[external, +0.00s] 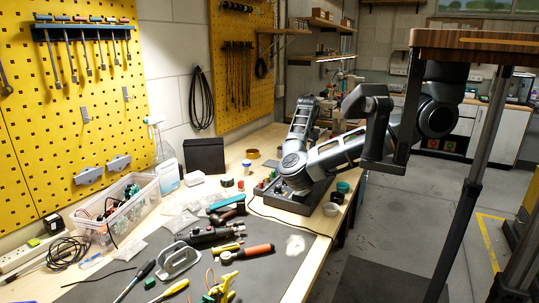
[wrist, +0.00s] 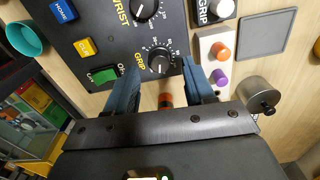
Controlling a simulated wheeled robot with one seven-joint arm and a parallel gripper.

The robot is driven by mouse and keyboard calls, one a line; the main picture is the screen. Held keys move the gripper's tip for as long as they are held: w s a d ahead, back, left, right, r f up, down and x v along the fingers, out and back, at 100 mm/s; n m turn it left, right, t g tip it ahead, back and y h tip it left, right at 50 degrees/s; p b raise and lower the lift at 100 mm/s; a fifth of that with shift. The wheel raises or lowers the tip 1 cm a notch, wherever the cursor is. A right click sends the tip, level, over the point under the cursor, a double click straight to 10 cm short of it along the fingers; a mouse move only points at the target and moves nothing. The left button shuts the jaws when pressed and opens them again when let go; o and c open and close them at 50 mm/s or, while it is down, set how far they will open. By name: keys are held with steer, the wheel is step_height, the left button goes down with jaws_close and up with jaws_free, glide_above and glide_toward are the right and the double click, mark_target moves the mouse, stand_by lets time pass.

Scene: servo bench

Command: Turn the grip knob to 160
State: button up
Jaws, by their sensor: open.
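The grip knob (wrist: 160,62) is a round black knob with a white numbered scale on the dark panel (wrist: 100,42), beside the yellow label GRIP. Its exact setting is too small to read. My gripper (wrist: 158,70) is open, with one blue-grey finger on each side of the knob in the wrist view. I cannot tell whether the fingers touch it. In the external view the dark control box (external: 272,194) stands on the bench under the end of my arm, which hides the knob and fingertips.
The wrist knob (wrist: 144,8) sits above the grip knob. Blue HOME (wrist: 63,11), yellow CLR (wrist: 85,48) and a green switch (wrist: 104,75) are left. Orange (wrist: 220,51) and purple (wrist: 219,77) caps and a metal pot (wrist: 245,92) are right. Tools crowd the dark mat (external: 265,275).

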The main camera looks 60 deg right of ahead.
step_height(320, 180, up, 5)
steer(key=shift+r, duration=0.15)
stand_by(0.6)
